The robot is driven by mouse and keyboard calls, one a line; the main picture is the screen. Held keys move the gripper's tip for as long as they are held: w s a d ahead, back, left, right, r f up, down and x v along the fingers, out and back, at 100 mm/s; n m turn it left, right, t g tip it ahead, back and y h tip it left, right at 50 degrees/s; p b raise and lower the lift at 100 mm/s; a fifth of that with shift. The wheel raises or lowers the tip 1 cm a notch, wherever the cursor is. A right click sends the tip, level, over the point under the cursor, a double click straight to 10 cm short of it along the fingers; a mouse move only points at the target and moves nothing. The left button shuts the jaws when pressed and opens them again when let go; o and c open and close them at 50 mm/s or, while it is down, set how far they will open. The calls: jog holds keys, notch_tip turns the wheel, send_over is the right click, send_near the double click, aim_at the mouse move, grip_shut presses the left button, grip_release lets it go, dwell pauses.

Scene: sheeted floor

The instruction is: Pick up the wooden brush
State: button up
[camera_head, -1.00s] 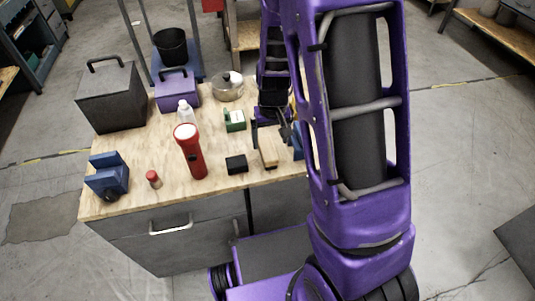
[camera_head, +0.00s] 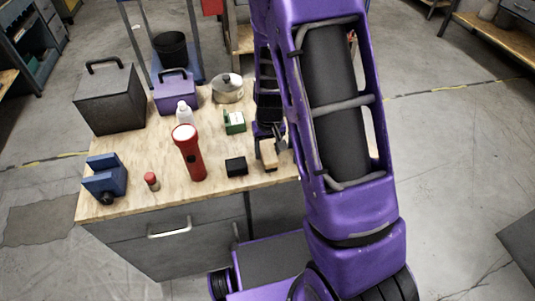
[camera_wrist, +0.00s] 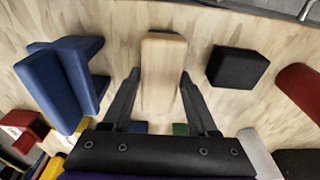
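The wooden brush (camera_wrist: 163,72) is a pale wooden block lying on the wooden tabletop. In the wrist view it extends from top centre down between the two fingers. My gripper (camera_wrist: 161,88) is open, with one dark finger to each side of the brush and visible gaps between. I cannot tell the height of the fingertips above the table.
A black block (camera_wrist: 238,67) lies right of the brush and a blue object (camera_wrist: 68,75) left of it in the wrist view. A red flashlight (camera_head: 189,153), a green-and-white box (camera_head: 235,122) and a metal pot (camera_head: 228,88) share the worktable (camera_head: 140,180).

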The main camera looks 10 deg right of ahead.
aim_at(269, 153)
grip_shut()
jog(key=shift+r, duration=0.1)
notch_tip(269, 153, up, 10)
jog(key=p, duration=0.2)
jog(key=shift+f+p, duration=0.25)
jog(key=shift+p, duration=0.05)
jog(key=shift+s+r+p, duration=0.15)
jog(key=shift+s+p, duration=0.45)
jog(key=shift+p, duration=0.55)
